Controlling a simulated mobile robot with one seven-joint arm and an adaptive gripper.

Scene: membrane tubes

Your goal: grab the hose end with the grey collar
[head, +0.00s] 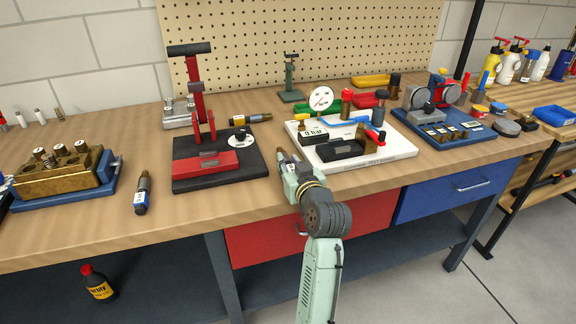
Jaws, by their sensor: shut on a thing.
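My gripper (284,158) is at the front of the bench, just left of the white board (398,151). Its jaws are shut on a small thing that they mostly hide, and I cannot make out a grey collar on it. On the white board a short blue hose (347,121) runs behind a black tray (340,150). I cannot pick out the hose end with the grey collar for certain in the head view.
A black base with a red press (207,163) stands left of my gripper. A round gauge (321,98) and a "0 bar" display (315,134) stand on the white board. A blue-based fixture (440,128) is further right.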

